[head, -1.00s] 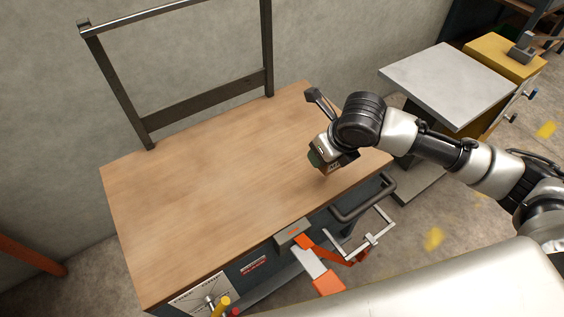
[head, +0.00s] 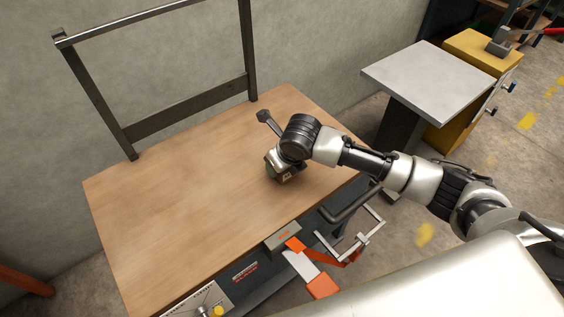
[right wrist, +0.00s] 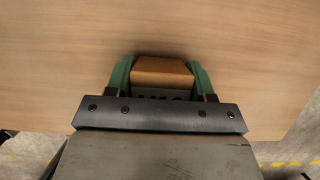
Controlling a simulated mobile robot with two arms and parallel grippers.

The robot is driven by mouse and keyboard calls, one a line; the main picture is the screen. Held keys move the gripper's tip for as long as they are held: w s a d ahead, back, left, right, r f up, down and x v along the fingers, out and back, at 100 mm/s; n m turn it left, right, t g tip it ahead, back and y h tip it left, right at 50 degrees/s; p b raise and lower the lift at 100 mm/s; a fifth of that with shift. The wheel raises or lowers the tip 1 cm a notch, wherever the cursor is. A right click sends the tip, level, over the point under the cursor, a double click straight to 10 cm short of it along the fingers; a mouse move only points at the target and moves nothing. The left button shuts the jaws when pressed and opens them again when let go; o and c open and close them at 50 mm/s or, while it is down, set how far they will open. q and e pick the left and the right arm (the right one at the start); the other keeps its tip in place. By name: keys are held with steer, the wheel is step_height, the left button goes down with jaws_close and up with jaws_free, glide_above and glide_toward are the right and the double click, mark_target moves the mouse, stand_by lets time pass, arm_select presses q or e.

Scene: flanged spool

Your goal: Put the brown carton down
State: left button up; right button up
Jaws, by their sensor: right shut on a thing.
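The brown carton (right wrist: 163,70) is between the green fingers of my right gripper (right wrist: 160,78) in the right wrist view, with its brown top face showing. My right gripper is shut on it. In the head view, my right gripper (head: 279,172) hangs low over the wooden workbench top (head: 190,200), right of its middle. Only a small part of the carton (head: 288,177) shows there beneath the wrist. I cannot tell if the carton touches the bench top. My left gripper is not in view.
A dark metal frame (head: 190,107) stands along the bench's back edge. An orange and grey clamp or vise (head: 295,245) is at the front edge. A grey-topped stand (head: 430,80) is to the right. The left part of the bench top is clear.

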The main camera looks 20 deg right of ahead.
steer(key=o, duration=1.1)
steer(key=shift+f, duration=0.1)
steer(key=p+v, duration=0.1)
steer(key=v, duration=1.1)
steer(key=shift+a, duration=0.1)
